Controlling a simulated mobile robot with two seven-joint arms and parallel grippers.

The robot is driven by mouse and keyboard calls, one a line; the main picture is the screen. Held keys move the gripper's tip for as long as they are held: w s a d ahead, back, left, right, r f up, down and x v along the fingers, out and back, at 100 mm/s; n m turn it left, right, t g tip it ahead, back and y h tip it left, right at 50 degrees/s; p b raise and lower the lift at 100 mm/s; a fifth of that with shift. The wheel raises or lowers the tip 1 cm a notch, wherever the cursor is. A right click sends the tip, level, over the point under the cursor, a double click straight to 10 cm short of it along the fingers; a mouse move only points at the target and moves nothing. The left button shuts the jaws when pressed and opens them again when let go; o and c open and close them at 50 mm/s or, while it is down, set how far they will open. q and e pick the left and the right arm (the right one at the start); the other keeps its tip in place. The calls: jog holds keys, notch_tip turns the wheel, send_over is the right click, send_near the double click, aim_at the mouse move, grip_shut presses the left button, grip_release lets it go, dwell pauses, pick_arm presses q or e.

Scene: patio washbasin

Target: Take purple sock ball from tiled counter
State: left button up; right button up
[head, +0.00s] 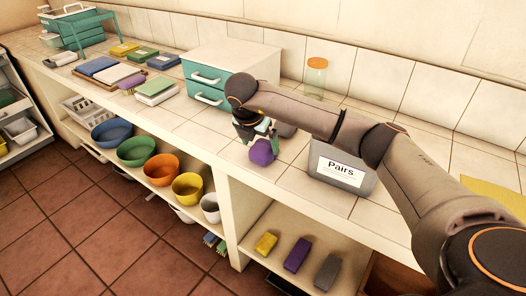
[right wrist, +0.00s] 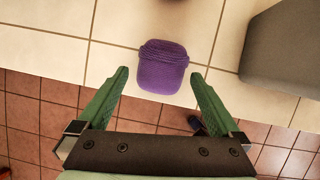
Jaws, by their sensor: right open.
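The purple sock ball (head: 262,152) sits on the tiled counter (head: 292,181) close to its front edge. In the right wrist view the purple sock ball (right wrist: 162,67) lies just beyond and between the fingertips. My right gripper (head: 258,132) is above the ball in the head view, and its green fingers also show in the right wrist view (right wrist: 160,74). They are open, with nothing between them touching that I can see. My left gripper is not in view.
A grey bin labelled "Pairs" (head: 341,172) stands right of the ball. A teal drawer unit (head: 206,88) and a jar with an orange lid (head: 315,80) stand behind. Bowls (head: 160,169) and folded cloths (head: 296,254) are on shelves below.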

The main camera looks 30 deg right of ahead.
aim_at(261, 147)
jog(key=x, duration=0.3)
jog(key=shift+f, duration=0.35)
jog(key=c, duration=1.2)
